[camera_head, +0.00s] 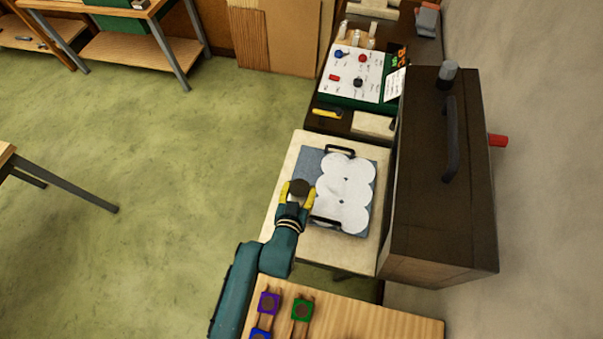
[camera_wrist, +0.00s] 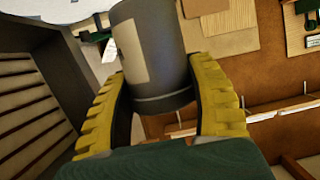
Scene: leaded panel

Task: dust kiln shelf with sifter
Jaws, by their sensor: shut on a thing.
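The kiln shelf (camera_head: 311,160) is a blue-grey square plate with a black handle at its far edge and another at its near edge. Overlapping white round patches (camera_head: 345,188) cover much of its middle and right. Its left strip and corners show bare blue-grey. My gripper (camera_head: 298,191) has yellow fingers and is at the shelf's left edge. It is shut on the sifter (camera_head: 299,187), a dark round thing from above. In the wrist view the sifter (camera_wrist: 152,55) is a grey cylinder with a pale label, between the yellow fingers (camera_wrist: 170,105).
The shelf lies on a pale stand (camera_head: 286,212). A dark kiln (camera_head: 440,190) with a black handle stands close on the right. A wooden table (camera_head: 385,325) with coloured square pieces is in front. A white panel (camera_head: 355,75) with knobs lies behind. Open floor is on the left.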

